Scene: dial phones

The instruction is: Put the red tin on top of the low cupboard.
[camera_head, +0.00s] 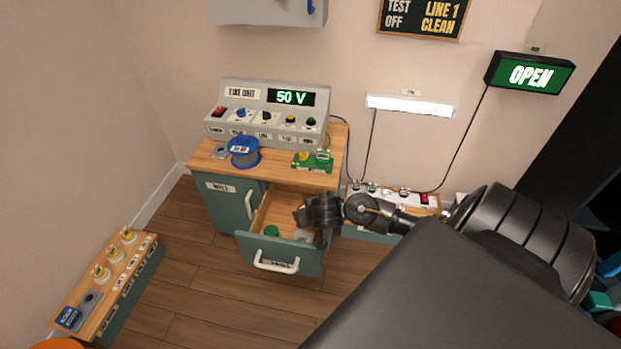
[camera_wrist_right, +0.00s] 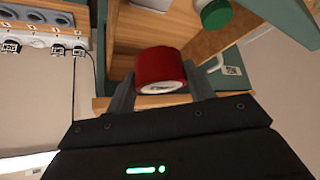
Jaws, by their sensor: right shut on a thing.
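The red tin (camera_wrist_right: 161,68) is between the two fingers of my right gripper (camera_wrist_right: 160,90) in the right wrist view, and the gripper is shut on it. In the head view my right gripper (camera_head: 304,214) is over the open drawer (camera_head: 277,252); the tin is mostly hidden there. A teal cupboard (camera_head: 226,207) with a wooden top (camera_head: 275,176) holds this drawer, beneath a control panel. I cannot tell whether it is the low cupboard of the task. My left gripper is not in view.
On the wooden top are a blue spool (camera_head: 243,152), a green circuit board (camera_head: 312,162) and the control panel (camera_head: 268,115). A green-lidded jar (camera_wrist_right: 214,14) is in the drawer. A low bench (camera_head: 110,275) stands at left, and a socket bench (camera_head: 420,204) at right.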

